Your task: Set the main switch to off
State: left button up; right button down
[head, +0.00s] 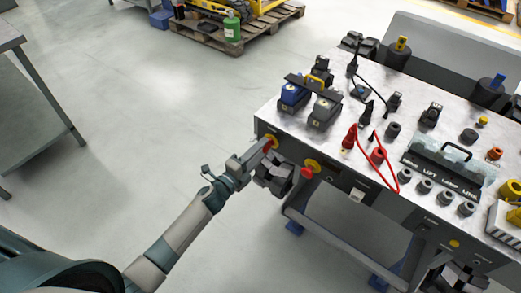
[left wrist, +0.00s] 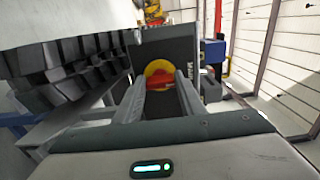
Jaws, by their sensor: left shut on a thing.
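The front panel (head: 340,182) of the bench-like carrier bears two rotary switches with yellow discs and red handles. My left gripper (head: 265,147) reaches in from the left to the left one (head: 271,139), at the panel's corner. The other switch (head: 312,165) is to its right, with no gripper on it. In the left wrist view the yellow disc and red handle (left wrist: 160,80) lie between my two fingertips, and the left gripper is shut on the handle. The handle's exact angle is partly hidden by the fingers. I cannot read which switch is labelled main. My right gripper is not in view.
Dark track blocks (head: 274,178) lie just below the switches, close to my left gripper, and fill the left of the wrist view (left wrist: 70,70). The carrier's top (head: 345,115) holds plugs, sockets and a red cable (head: 386,178).

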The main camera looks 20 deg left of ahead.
pick_arm(q)
jog(key=shift+f, duration=0.1)
jog(key=o, duration=1)
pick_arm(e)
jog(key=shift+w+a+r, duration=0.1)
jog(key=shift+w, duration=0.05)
pick_arm(q)
jog(key=shift+o, duration=0.2)
jog(key=shift+s+a, duration=0.1)
jog(key=b+v, duration=0.2)
jog(key=v, duration=1.5)
jog(key=shift+b, duration=0.3)
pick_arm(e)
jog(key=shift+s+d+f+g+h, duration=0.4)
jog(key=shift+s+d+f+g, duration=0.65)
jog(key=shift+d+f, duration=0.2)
pick_arm(q)
jog(key=shift+s, duration=0.1)
